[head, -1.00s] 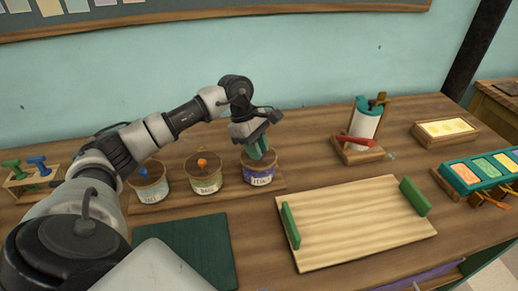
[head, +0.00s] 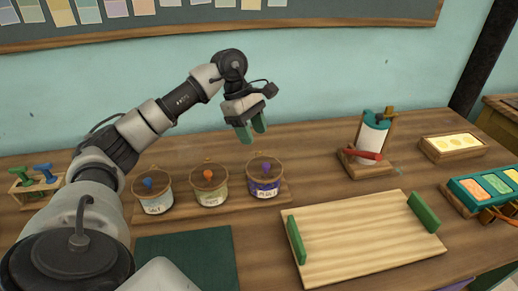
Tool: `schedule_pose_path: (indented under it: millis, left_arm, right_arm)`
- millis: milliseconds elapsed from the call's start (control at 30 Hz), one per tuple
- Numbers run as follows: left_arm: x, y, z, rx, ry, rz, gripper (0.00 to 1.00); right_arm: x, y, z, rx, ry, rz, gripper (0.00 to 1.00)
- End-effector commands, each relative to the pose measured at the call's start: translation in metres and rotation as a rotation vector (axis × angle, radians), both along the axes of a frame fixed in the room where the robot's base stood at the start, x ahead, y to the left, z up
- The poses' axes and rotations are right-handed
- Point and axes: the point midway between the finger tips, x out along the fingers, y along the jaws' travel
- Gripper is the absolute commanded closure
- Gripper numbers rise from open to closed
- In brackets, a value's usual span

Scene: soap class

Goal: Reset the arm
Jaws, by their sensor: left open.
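My left arm reaches in from the left over the wooden table (head: 270,260). My left gripper (head: 252,132) has green fingertips that point down, spread apart with nothing between them. It hangs in the air above and behind the right-hand jar (head: 264,182), which has a purple knob and a purple label. To its left stand a jar with an orange knob (head: 210,190) and a jar with a blue knob (head: 153,195). All the jars have wooden lids on and share a wooden base. My right gripper does not show.
A wooden tray with green handles (head: 365,240) lies at the front right. A roll stand (head: 372,138), a yellow-filled wooden box (head: 453,145) and a teal mold (head: 490,190) stand at the right. A small rack (head: 36,184) stands far left; a dark green mat (head: 185,260) lies in front.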

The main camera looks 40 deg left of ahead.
Motion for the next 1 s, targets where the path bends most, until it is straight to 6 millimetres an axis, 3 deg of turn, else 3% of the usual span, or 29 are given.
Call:
schedule_pose_path:
  millis: [200,767,867,1000]
  left_arm:
    - [0.000,0.008,0.018,0.000,-0.001,0.001,0.52]
    - [0.000,0.008,0.020,0.000,0.000,0.000,0.52]
    - [0.000,0.008,0.028,0.000,0.000,0.000,0.52]
    - [0.000,0.008,0.055,0.000,0.000,0.000,0.52]
  right_arm:
    - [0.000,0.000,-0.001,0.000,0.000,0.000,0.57]
    - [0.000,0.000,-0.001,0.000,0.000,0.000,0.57]
    - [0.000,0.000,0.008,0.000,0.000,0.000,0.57]
    - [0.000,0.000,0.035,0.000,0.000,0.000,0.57]
